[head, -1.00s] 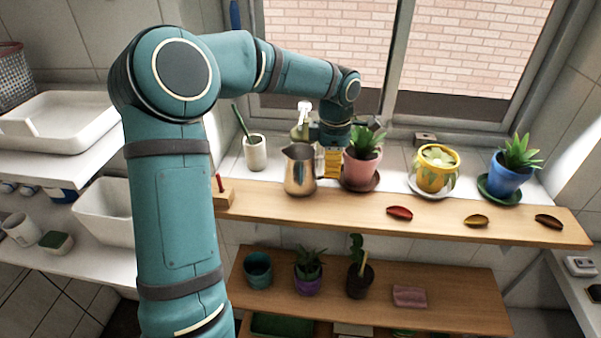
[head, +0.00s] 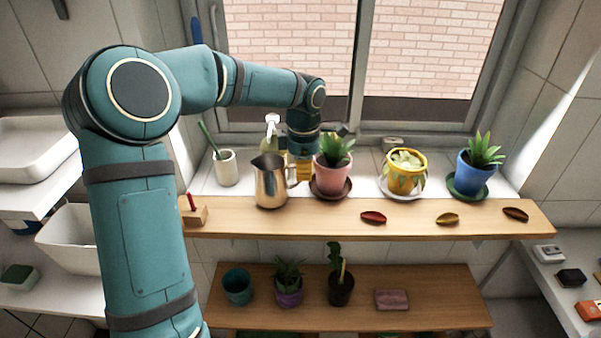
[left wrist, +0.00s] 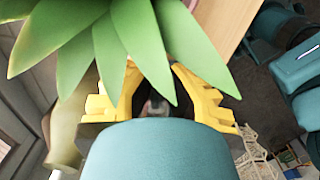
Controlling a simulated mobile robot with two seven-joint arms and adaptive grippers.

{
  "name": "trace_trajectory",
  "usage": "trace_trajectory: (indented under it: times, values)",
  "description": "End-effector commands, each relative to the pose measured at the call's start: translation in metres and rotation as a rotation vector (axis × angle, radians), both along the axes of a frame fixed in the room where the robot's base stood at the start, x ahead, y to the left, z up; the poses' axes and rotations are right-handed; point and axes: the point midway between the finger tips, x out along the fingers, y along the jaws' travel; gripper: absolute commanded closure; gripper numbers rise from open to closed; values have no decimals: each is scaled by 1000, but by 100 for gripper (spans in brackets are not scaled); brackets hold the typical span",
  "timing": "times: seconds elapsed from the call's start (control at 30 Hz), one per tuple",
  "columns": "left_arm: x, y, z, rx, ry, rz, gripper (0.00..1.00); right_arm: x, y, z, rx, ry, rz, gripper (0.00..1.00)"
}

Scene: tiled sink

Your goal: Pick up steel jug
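The steel jug (head: 268,185) stands upright on the wooden shelf, its spout to the left and its handle to the right. My left gripper (head: 304,170) points down just right of the jug's handle, between the jug and the pink pot. Whether its yellow fingers touch the handle cannot be told. In the left wrist view the two yellow fingers (left wrist: 155,78) are spread, with a dark gap and a small metallic patch between them. Green leaves cover part of this view. My right gripper is in neither view.
The pink pot with a spiky plant (head: 334,172) stands close right of my gripper. A pump bottle (head: 271,128) is behind the jug. A white cup (head: 227,168) and a small wooden block (head: 195,214) are to the left. The wooden shelf (head: 330,222) has free room in front.

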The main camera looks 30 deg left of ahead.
Motion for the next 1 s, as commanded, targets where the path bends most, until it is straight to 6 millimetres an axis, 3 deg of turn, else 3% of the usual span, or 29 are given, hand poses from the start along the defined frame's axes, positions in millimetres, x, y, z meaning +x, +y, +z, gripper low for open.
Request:
trace_trajectory:
  times: [0.37,1.0]
  values:
    - [1,0,31,0,-4,0,100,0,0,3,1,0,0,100]
    - [-67,-42,29,0,-2,-3,100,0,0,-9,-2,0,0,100]
